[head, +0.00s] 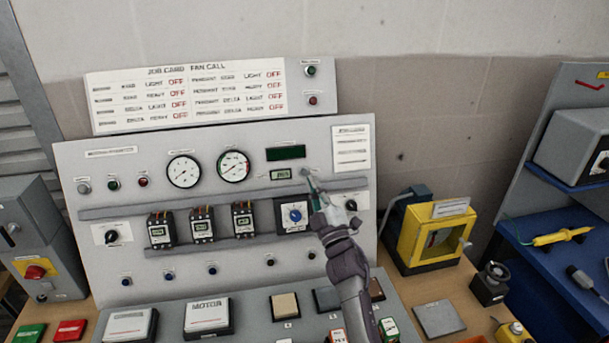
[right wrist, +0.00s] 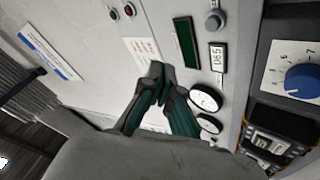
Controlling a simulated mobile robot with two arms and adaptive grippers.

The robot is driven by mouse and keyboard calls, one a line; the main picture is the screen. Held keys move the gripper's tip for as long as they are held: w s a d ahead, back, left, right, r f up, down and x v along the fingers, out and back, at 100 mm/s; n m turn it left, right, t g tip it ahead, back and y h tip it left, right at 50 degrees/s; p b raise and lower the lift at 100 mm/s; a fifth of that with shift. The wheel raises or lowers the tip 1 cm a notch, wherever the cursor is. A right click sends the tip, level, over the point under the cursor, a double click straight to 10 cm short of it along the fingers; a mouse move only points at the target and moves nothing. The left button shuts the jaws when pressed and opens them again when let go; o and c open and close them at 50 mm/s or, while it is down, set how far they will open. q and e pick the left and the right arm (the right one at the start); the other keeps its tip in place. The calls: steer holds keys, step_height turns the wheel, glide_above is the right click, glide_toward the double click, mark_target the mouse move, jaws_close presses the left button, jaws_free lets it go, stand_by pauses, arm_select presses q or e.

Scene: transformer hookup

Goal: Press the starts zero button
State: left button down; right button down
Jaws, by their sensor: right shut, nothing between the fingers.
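A round grey button (right wrist: 214,22) sits beside a small lit counter display (right wrist: 217,57) on the grey panel in the right wrist view. I cannot read its label. The display also shows in the head view (head: 281,174), with a dark green screen (head: 286,153) above it. My right gripper (head: 309,181) is shut and empty, its tips in front of the panel just right of the display, covering part of the button's area. In the right wrist view the shut fingertips (right wrist: 157,68) show apart from the button. I cannot tell whether they touch the panel. My left gripper is not in view.
Two round gauges (head: 184,171) (head: 233,166) are left of the display. A blue dial (head: 295,214) and several meter modules are below. A sloped desk with buttons, including a MOTOR box (head: 207,316), lies in front. A yellow device (head: 434,238) stands at right.

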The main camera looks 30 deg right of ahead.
mark_target(304, 172)
steer(key=w+f+b, duration=0.1)
steer(key=w, duration=0.1)
steer(key=w+d+f+b, duration=0.1)
steer(key=w+b, duration=0.3)
steer(key=shift+w+d+f, duration=0.1)
steer(key=shift+d+f, duration=0.2)
steer(key=shift+f, duration=0.1)
steer(key=shift+w+d+b, duration=0.15)
steer(key=shift+w+b, duration=0.35)
stand_by(0.7)
steer(key=shift+w+d+f+b, duration=0.15)
steer(key=shift+w+b, duration=0.1)
steer(key=shift+b, duration=0.2)
steer(key=shift+w, duration=0.1)
